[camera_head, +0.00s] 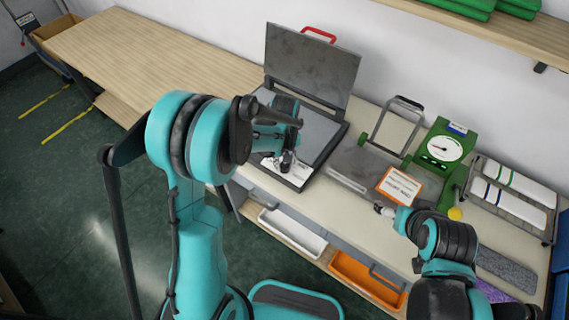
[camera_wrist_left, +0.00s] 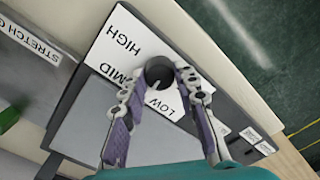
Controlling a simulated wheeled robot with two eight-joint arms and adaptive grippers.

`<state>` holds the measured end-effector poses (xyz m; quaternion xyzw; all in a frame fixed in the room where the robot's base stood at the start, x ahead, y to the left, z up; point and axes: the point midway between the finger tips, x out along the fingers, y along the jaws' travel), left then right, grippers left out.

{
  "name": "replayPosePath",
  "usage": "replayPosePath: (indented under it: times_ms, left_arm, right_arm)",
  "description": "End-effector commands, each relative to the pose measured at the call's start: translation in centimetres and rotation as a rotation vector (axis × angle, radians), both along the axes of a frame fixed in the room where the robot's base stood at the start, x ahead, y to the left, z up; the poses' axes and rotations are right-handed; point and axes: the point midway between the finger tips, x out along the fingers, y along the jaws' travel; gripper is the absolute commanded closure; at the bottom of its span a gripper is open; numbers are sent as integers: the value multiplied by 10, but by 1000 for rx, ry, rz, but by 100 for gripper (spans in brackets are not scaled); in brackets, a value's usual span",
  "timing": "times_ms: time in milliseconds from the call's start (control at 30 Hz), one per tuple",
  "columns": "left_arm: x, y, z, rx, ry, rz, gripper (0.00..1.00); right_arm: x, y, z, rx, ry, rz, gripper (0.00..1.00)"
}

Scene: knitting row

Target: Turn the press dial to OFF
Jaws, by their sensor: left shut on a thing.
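The press has its dark lid (camera_head: 311,66) raised and a grey bed with a black rim (camera_head: 334,147). On its front is a white dial label (camera_wrist_left: 118,43) reading HIGH, MID and LOW; no OFF mark is readable. The dial (camera_wrist_left: 158,70) is a round black knob on this label, and its pointer cannot be made out. My left gripper (camera_head: 287,164) is at the press front, with its fingertips (camera_wrist_left: 161,78) closed on both sides of the dial. My right gripper (camera_head: 381,208) is above the bench front, right of the press, too small to judge its jaws.
Below the bench front are a white bin (camera_head: 291,234) and an orange bin (camera_head: 364,283). The bench's left end is clear.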

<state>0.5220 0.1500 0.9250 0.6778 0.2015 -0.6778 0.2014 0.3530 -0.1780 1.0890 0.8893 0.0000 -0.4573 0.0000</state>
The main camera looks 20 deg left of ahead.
Motion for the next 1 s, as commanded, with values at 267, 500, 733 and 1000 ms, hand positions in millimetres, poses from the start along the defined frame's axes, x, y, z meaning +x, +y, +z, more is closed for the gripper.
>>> replayPosePath:
  times_ms: [267, 500, 733, 1000]
  left_arm:
    - [0, 0, -1, 0, 0, 260, 99]
    - [0, 0, -1, 0, 0, 488, 99]
    - [0, 0, -1, 0, 0, 707, 99]
    - [0, 0, -1, 0, 0, 963, 99]
  right_arm:
    - [0, 0, -9, 0, 0, 0, 20]
    - [0, 0, -14, 0, 0, 0, 20]
    - [0, 0, -18, 0, 0, 0, 20]
    - [0, 0, -23, 0, 0, 0, 20]
